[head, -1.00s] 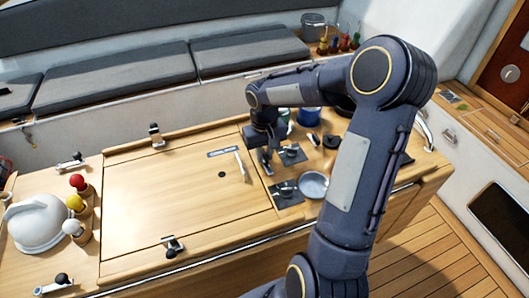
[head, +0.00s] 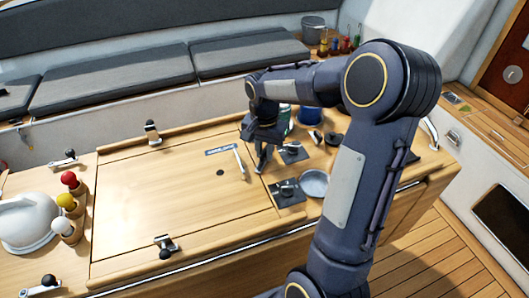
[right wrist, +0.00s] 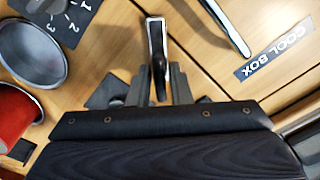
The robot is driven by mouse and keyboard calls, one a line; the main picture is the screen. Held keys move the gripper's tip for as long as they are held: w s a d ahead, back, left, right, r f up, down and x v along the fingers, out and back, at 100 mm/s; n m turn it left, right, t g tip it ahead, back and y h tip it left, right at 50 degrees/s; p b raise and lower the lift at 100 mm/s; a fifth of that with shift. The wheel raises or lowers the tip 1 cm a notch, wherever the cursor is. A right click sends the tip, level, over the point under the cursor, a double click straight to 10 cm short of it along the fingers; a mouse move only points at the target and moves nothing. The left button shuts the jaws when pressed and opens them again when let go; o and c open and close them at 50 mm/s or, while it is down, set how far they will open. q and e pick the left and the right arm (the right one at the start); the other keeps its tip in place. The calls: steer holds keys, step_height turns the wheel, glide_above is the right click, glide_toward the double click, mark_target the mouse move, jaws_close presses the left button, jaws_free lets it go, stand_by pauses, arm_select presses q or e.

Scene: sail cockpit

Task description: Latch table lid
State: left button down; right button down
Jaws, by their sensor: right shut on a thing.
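The wooden table lid (head: 165,205) lies flat in the table top, with a "COOL BOX" label (head: 221,150) and a slim bar handle (head: 240,163) near its right side. My right gripper (head: 262,160) reaches down at the lid's right edge. In the right wrist view, my right gripper (right wrist: 160,90) is shut on a latch (right wrist: 156,40), a metal piece with a dark lever between the fingers. Its far end rests near the seam. Other latches with black knobs stand at the lid's back edge (head: 152,132) and front edge (head: 166,246). My left gripper is out of view.
Right of the lid are dark panels with knobs (head: 287,192), a round metal bowl (head: 313,183) and a blue pot (head: 310,115). The wrist view shows a red cup (right wrist: 18,118) close by. A white helmet-like dome (head: 30,225) and coloured knobs (head: 68,180) stand left.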

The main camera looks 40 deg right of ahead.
mark_target(264, 150)
steer(key=m, duration=0.5)
steer(key=shift+m, duration=2.3)
steer(key=c, duration=1.4)
jaws_free()
steer(key=shift+c, duration=0.2)
step_height(264, 150, up, 8)
steer(key=shift+f, duration=0.1)
